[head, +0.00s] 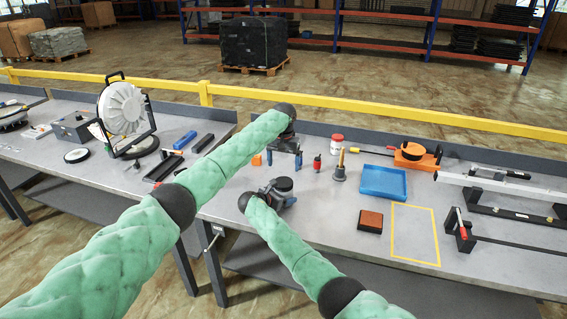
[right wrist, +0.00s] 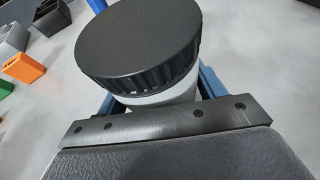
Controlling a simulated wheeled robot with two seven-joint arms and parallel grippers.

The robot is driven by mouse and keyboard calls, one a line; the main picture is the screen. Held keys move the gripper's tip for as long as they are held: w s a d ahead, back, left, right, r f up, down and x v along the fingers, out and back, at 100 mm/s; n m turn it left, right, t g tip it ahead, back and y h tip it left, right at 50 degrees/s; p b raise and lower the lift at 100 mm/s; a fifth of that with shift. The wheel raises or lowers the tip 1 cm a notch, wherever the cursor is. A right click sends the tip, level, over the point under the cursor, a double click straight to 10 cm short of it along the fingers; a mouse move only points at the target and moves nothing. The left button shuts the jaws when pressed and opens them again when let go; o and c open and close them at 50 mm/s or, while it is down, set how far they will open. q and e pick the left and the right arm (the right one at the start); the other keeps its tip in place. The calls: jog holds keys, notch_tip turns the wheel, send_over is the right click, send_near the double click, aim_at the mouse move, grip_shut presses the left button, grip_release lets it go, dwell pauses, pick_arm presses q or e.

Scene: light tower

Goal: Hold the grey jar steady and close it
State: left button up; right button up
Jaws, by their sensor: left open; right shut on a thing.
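The grey jar (right wrist: 165,98) is between the blue fingers of my right gripper in the right wrist view. Its black ribbed lid (right wrist: 137,42) sits on top and hides most of the body; I cannot tell whether the lid is fully tight. In the head view the lid (head: 284,184) shows as a dark disc at my right gripper (head: 282,194), which is shut on the jar. My left gripper (head: 285,157) is open and empty, beyond the jar and close to the bench top in the head view.
An orange block (head: 257,160) lies left of the left gripper. A red-lidded white jar (head: 336,144), a small red item (head: 317,163), a brass-topped tool (head: 340,168) and a blue tray (head: 361,190) stand to the right. A brown-topped block (head: 370,221) lies nearer. The yellow-outlined area (head: 415,235) is empty.

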aim_at(283, 182)
pick_arm(q)
jog(key=n, duration=0.4)
jog(key=shift+n, duration=0.3)
jog(key=shift+f, duration=4)
